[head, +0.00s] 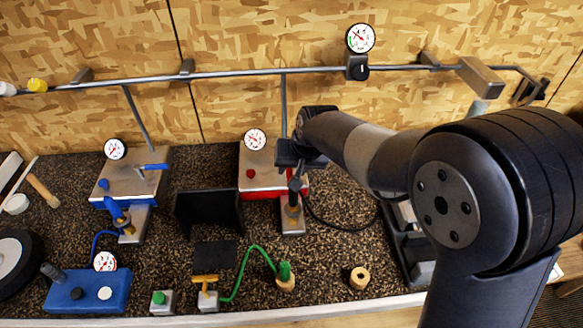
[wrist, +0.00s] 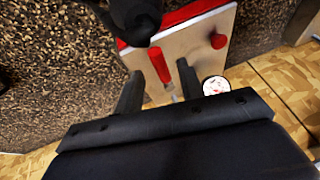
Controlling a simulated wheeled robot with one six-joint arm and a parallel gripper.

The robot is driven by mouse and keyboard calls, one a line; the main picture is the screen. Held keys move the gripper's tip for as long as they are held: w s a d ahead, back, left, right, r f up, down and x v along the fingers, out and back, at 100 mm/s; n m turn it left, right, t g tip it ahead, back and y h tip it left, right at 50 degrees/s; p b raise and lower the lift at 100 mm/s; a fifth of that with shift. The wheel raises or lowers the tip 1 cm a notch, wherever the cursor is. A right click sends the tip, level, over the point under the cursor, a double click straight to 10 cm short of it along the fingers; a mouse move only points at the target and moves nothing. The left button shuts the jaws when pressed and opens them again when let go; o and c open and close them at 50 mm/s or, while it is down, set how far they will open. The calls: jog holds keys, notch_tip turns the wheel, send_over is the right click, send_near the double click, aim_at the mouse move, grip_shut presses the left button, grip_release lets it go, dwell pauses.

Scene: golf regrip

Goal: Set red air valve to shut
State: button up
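The red air valve station (head: 262,178) is a metal plate with a red edge, a red knob and a white gauge (head: 255,139). In the wrist view, its red lever (wrist: 160,65) lies roughly across the plate (wrist: 195,45), at a right angle to the red edge. My gripper (head: 297,165) is over the right side of this station and hides the lever in the head view. In the wrist view, my gripper (wrist: 160,85) is open, with one finger on each side of the lever. I cannot tell whether either finger touches it.
A dark nozzle with a brass base (head: 292,210) stands close in front of my gripper. A black upright panel (head: 209,213) is to the left. The blue station (head: 130,180) stands farther left. A pipe (head: 230,73) with a gauge runs along the back wall.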

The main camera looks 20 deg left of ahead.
jog(key=shift+x, duration=0.9)
grip_shut()
